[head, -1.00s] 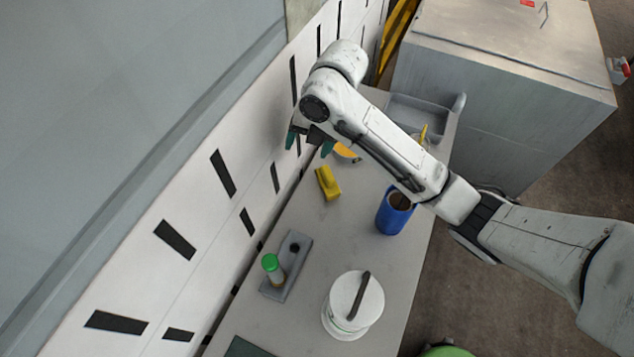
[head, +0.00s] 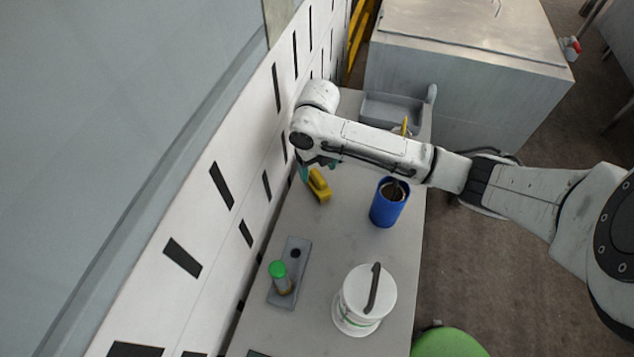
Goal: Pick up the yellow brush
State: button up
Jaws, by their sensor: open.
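The yellow brush (head: 319,185) lies on the grey table near the white slotted wall panel. My gripper (head: 318,167) is just above and behind the brush's far end, its teal fingertips pointing down. The fingers are open and partly hidden under my arm. I cannot tell whether a fingertip touches the brush.
A blue cup (head: 386,206) stands right of the brush. A grey holder (head: 293,262) with a green-capped bottle (head: 280,277) and a white lidded tub (head: 361,304) stand nearer. A grey tray (head: 392,112) sits at the far end. The table (head: 335,235) between them is clear.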

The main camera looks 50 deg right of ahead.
aim_at(318, 175)
jog(key=shift+s+f+p, duration=0.15)
jog(key=shift+f+p, duration=0.3)
jog(key=shift+f, duration=2.15)
jog(key=c, duration=1.3)
jog(key=shift+r, duration=0.15)
jog(key=shift+r, duration=0.65)
jog(key=s+a+r+b, duration=0.3)
jog(key=s+a+r, duration=0.3)
jog(key=s+r, duration=0.5)
jog(key=shift+s+r, duration=0.25)
jog(key=shift+s, duration=0.55)
